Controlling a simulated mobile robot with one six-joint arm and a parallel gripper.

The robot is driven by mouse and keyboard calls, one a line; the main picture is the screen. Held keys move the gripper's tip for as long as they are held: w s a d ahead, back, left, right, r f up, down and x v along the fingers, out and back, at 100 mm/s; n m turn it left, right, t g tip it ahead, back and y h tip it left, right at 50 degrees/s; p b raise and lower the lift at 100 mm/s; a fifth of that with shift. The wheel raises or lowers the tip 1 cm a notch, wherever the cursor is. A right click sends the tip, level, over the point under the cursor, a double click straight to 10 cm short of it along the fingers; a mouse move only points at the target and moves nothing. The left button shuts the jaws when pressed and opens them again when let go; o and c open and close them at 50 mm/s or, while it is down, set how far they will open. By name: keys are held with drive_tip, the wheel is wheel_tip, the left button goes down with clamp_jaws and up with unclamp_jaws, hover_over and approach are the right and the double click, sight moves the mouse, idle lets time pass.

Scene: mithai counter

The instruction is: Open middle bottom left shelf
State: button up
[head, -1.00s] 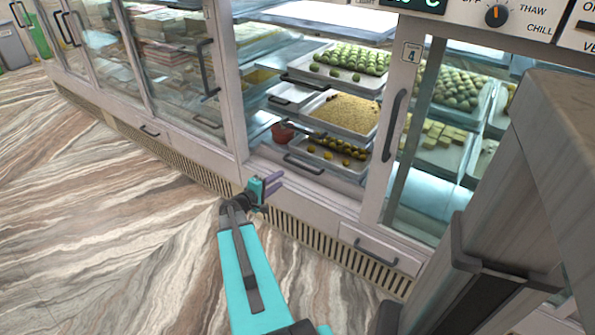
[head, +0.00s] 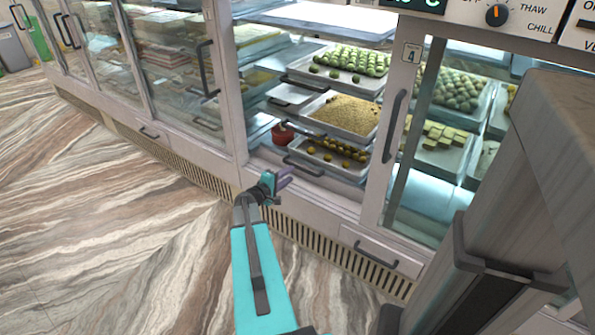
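The middle display bay stands open, with pull-out trays at several heights. The bottom tray (head: 345,171) holds round yellow-brown sweets and has a dark bar handle (head: 304,166) at its front left. Above it is a tray of yellow crumbly sweets (head: 342,116), and above that a tray of green balls (head: 350,66).
A red pot (head: 282,133) stands left of the bottom tray. A glass door with a vertical handle (head: 395,125) is to the right, and another glass door (head: 185,75) to the left. Low drawers (head: 378,255) line the base. The marbled floor (head: 110,215) at left is clear.

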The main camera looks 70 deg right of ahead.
drive_tip(key=shift+b+x, duration=0.35)
drive_tip(key=shift+x, duration=2.95)
